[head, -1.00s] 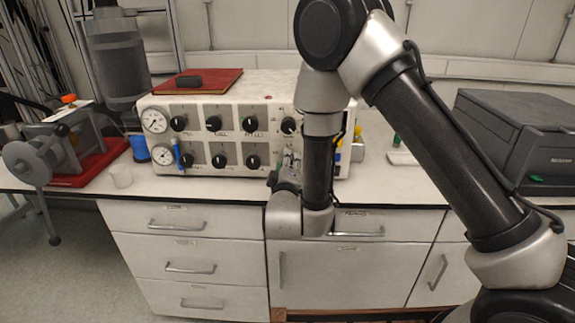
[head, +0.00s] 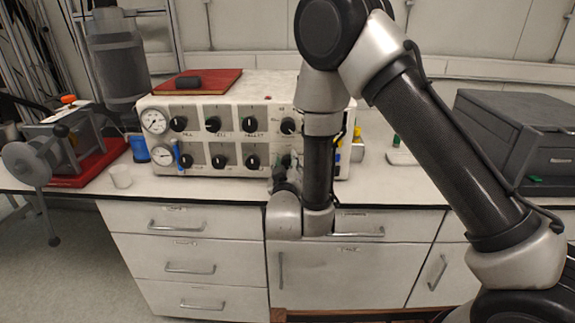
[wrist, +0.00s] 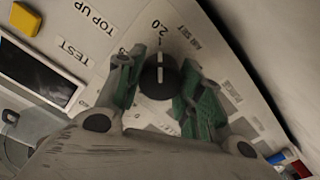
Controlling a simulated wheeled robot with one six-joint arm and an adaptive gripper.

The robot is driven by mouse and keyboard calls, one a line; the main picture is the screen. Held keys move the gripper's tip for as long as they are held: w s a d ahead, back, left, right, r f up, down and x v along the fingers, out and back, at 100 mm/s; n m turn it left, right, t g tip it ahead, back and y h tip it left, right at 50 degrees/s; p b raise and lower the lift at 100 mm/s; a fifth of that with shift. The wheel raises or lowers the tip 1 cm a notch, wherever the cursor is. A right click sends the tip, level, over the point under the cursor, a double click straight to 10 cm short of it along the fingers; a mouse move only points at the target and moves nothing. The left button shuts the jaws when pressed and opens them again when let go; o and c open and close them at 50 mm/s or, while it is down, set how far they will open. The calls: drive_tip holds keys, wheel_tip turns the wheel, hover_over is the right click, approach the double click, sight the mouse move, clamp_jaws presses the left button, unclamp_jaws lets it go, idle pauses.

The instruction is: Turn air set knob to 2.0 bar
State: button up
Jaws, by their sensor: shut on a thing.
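The air set knob (wrist: 160,75) is a round black knob with a white pointer line, on the white panel in the wrist view. Its line stands upright in the picture, towards the printed 2.0 mark (wrist: 158,28), and looks roughly in line with it. My gripper (wrist: 162,72) is shut on the knob, one green-padded finger on each side. In the head view my gripper (head: 285,172) is at the lower right of the control box front (head: 232,188), and my arm hides the knob there.
Several other black knobs (head: 213,124) and two gauges (head: 154,121) are on the box front, left of my gripper. A blue marker (head: 176,154) stands before it.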

drive_tip(key=shift+f, duration=0.1)
idle(0.3)
drive_tip(key=o, duration=1)
drive_tip(key=s, duration=0.7)
drive_tip(key=shift+s+a, duration=0.15)
drive_tip(key=shift+s, duration=0.1)
